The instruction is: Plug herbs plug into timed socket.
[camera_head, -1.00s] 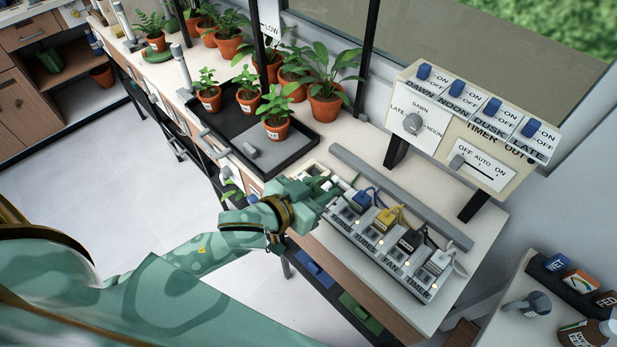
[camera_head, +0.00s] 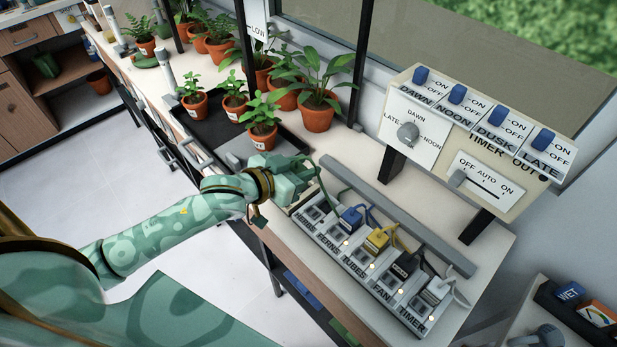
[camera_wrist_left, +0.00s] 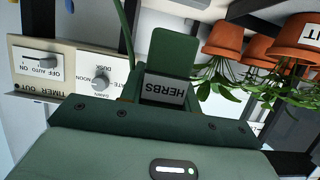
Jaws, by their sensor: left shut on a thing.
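My left gripper (camera_head: 300,180) is above the far left end of the grey socket strip (camera_head: 408,317), beside the plant tray. It is shut on the green herbs plug (camera_wrist_left: 165,85), whose HERBS label shows upside down in the left wrist view; in the head view my fingers mostly hide it. A green cord (camera_head: 322,183) runs from it towards the strip. The strip is labelled along its front, with TIMER at the near end. A blue plug (camera_head: 350,217), a yellow plug (camera_head: 377,239), a black plug (camera_head: 404,266) and a white plug (camera_head: 436,289) sit along it, the white one nearest TIMER. My right gripper is not in view.
The timer box (camera_head: 464,135) stands on black legs behind the strip. A grey bar (camera_head: 400,215) lies behind the plugs. Potted plants (camera_head: 262,135) in a black tray (camera_head: 215,130) stand at the left. Bare bench shows right of the strip.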

